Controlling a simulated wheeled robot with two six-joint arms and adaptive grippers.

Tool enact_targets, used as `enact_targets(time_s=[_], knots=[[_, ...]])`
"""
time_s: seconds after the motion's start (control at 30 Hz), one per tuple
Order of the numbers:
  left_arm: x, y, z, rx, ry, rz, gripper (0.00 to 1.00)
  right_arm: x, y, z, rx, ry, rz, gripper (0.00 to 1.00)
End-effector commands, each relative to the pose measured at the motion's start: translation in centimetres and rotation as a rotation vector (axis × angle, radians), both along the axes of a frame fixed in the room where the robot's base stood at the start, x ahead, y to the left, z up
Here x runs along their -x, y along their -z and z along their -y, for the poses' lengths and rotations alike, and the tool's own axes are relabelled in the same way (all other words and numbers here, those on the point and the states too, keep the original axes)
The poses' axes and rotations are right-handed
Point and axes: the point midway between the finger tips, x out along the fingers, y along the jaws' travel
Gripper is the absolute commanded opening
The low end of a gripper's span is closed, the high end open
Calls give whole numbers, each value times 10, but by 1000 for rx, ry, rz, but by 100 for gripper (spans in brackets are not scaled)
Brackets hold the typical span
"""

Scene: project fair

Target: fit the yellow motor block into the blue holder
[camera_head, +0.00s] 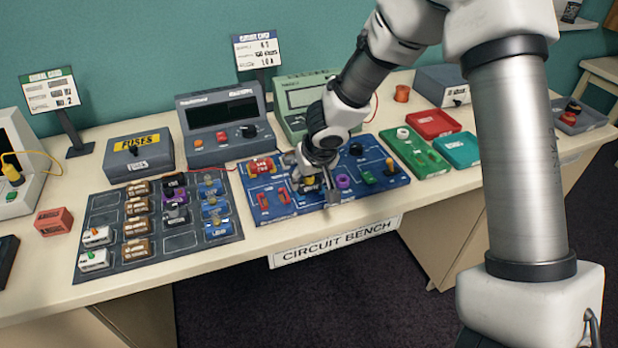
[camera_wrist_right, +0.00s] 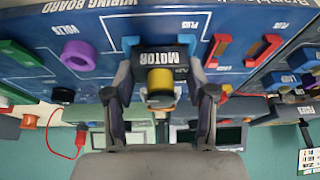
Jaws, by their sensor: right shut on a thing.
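The motor block (camera_wrist_right: 162,62) is a dark block labelled MOTOR with a yellow cylinder on it. My right gripper (camera_wrist_right: 164,97) is shut on it, one finger on each side. Light blue ends of the blue holder (camera_wrist_right: 130,43) show on both sides of the block in the right wrist view; the block hides the holder's middle. I cannot tell how deep the block sits. In the head view my right gripper (camera_head: 313,184) is over the middle of the blue wiring board (camera_head: 283,204), with the motor block (camera_head: 308,185) partly hidden. My left gripper is not in view.
Red clips (camera_head: 273,198) and a purple ring (camera_head: 343,182) flank the gripper closely on the board. A grey tray (camera_head: 180,242) of several parts lies left. A green board (camera_head: 413,152) lies right. Meter boxes (camera_head: 222,121) stand behind.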

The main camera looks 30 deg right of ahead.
Motion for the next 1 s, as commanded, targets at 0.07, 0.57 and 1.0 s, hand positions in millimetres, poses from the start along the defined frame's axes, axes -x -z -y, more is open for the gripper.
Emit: enact_targets(time_s=[0.07,0.57,1.0], knots=[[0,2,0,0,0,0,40,0,1,0,0,0,0,19],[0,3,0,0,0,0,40,0,2,0,0,0,0,85],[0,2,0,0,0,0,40,0,1,0,0,0,0,100]])
